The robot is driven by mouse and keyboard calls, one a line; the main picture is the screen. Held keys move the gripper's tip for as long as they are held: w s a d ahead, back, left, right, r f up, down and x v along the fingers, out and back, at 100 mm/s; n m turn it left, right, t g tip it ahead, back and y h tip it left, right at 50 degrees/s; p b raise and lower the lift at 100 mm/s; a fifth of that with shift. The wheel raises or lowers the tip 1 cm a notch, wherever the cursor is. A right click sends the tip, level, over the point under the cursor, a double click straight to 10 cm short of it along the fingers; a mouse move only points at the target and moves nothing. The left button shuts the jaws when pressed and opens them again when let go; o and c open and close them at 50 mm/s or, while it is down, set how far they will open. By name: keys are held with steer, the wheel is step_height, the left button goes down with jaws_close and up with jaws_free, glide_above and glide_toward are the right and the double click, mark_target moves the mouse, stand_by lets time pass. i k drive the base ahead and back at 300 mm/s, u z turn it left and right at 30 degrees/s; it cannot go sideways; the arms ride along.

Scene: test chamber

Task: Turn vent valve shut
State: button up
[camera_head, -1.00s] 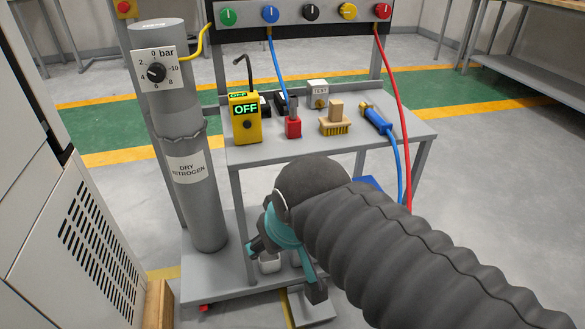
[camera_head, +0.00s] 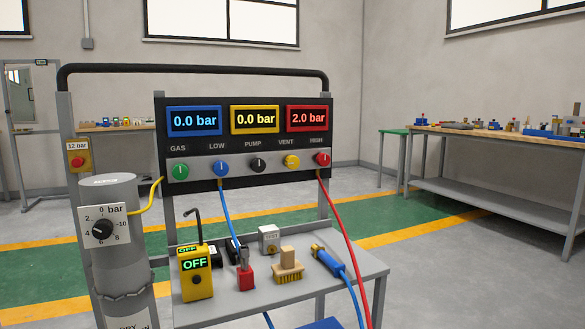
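The vent valve is the yellow knob (camera_head: 291,161) under the label VENT on the dark control panel (camera_head: 247,185). Its mark is small but appears to lie sideways, while the marks on the neighbouring knobs look upright. Left of it are a black PUMP knob (camera_head: 258,164), a blue LOW knob (camera_head: 221,168) and a green GAS knob (camera_head: 180,170). The red HIGH knob (camera_head: 322,159) is to its right. The blue display (camera_head: 194,121) and yellow display (camera_head: 255,119) read 0.0 bar. The red display (camera_head: 307,118) reads 2.0 bar. My gripper is out of view.
A grey cylinder (camera_head: 112,192) stands at left. Blue (camera_head: 230,220) and red (camera_head: 345,235) hoses hang in front of the panel.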

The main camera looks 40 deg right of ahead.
mark_target(291, 162)
steer(key=z, duration=1.75)
steer(key=k, duration=0.75)
steer(key=u, duration=0.55)
steer(key=i, duration=1)
